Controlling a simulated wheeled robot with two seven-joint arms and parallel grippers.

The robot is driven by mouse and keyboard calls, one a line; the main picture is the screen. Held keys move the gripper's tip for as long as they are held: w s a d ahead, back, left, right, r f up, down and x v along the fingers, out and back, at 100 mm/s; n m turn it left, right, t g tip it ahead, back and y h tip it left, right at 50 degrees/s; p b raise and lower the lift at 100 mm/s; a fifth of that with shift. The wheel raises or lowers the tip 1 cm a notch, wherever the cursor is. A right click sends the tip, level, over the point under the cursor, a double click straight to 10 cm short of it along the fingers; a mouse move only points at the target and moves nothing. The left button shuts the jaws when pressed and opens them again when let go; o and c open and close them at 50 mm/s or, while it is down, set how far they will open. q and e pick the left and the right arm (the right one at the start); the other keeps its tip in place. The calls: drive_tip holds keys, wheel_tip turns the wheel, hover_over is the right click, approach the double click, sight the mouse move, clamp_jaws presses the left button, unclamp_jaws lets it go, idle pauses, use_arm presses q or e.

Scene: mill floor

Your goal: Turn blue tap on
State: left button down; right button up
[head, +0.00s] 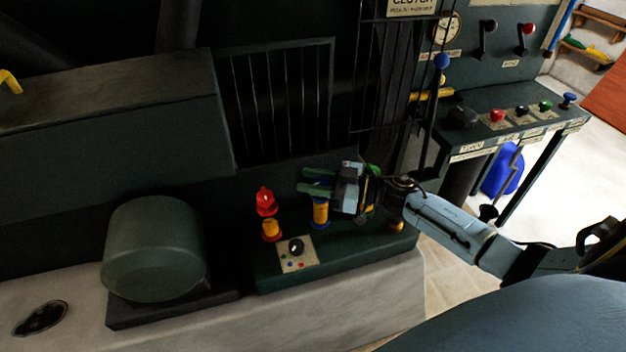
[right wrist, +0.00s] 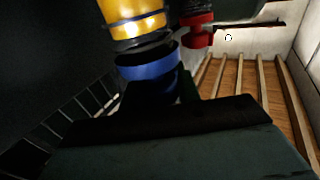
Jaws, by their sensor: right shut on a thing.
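The blue tap has a yellow body (head: 320,212) with blue rings and stands on the dark green block in the head view. My right gripper (head: 308,181) reaches in from the right at the top of this tap, and its green fingers cover most of the handle. In the right wrist view, the blue part (right wrist: 148,68) of the tap runs down between the dark fingers (right wrist: 165,115), which are shut on it. The exact turn of the handle is hidden. My left gripper is not in view.
A red tap (head: 266,202) stands left of the blue one, with a dial plate (head: 297,254) in front. A green handle (head: 374,170) shows partly behind my gripper. A large drum (head: 155,250) is at left, a lever console (head: 510,115) at right.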

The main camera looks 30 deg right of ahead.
drive_tip(key=o, duration=1)
drive_tip(key=shift+c, duration=0.2)
wheel_tip(320, 180, up, 10)
drive_tip(key=p, duration=0.2)
drive_tip(key=shift+p, duration=0.3)
